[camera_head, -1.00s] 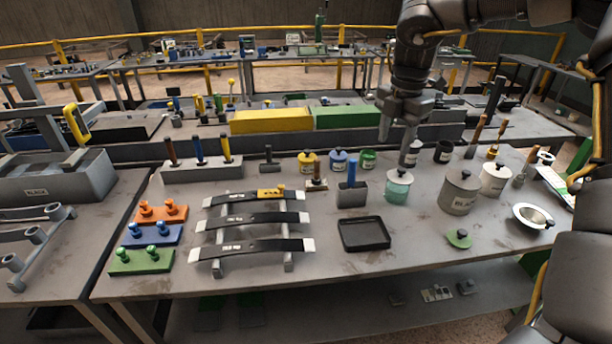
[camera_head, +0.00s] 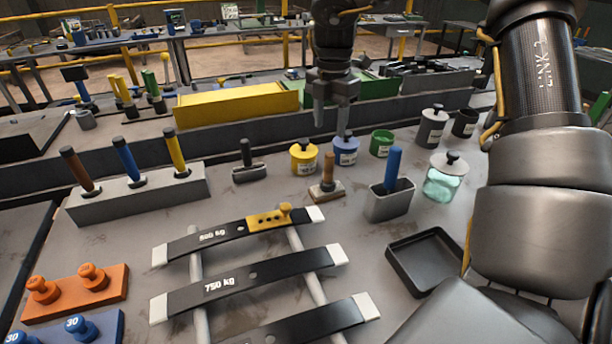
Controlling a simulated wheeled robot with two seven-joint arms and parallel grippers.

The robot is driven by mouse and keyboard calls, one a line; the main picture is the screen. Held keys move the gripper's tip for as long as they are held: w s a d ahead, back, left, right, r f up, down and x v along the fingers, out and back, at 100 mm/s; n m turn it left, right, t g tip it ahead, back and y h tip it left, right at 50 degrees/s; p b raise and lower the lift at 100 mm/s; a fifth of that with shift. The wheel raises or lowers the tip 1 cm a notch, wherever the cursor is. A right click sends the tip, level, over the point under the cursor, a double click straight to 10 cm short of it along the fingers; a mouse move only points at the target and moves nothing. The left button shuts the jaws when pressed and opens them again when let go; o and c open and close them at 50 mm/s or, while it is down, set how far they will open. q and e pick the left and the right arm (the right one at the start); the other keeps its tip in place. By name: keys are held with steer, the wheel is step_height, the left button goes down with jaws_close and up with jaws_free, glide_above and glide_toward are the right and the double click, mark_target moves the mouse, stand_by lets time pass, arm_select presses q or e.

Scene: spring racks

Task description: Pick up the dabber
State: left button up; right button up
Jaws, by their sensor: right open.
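No label marks the dabber. A short tool with a wooden handle on a flat block (camera_head: 327,178) stands on the table near the picture's middle and looks most like it. A similar tool with a black handle (camera_head: 247,162) stands to its left. A blue-handled tool (camera_head: 393,168) stands upright in a grey holder (camera_head: 388,202) to its right. My right gripper (camera_head: 331,122) points down, open and empty, and appears above and behind the wooden-handled tool. One finger overlaps the blue jar in the picture; I cannot tell the gap. My left gripper is out of view.
A yellow jar (camera_head: 304,160), a blue jar (camera_head: 346,152) and a green jar (camera_head: 381,144) stand close behind the wooden-handled tool. A rack with dark leaf springs (camera_head: 250,280) lies in front. A black tray (camera_head: 428,262) sits at right, partly behind my arm.

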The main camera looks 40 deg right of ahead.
mark_target(330, 154)
steer(key=shift+f, duration=0.1)
steer(key=shift+s+a+f, duration=0.1)
steer(key=shift+s+f, duration=0.4)
steer(key=shift+f, duration=0.05)
steer(key=f, duration=0.1)
steer(key=w+f, duration=0.1)
steer(key=f, duration=0.1)
steer(key=shift+f, duration=0.1)
steer(key=shift+s+f, duration=0.2)
steer(key=shift+f, duration=0.35)
steer(key=f, duration=0.1)
steer(key=f+p, duration=0.1)
steer(key=f, duration=0.2)
steer(key=shift+s+d+f, duration=0.15)
steer(key=shift+d+f, duration=0.1)
steer(key=shift+f, duration=0.35)
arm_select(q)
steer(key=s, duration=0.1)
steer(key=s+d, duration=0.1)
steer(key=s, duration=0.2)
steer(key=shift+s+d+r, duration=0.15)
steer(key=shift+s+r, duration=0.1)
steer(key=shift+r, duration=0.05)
arm_select(e)
steer(key=shift+a, duration=0.1)
steer(key=shift+c, duration=0.3)
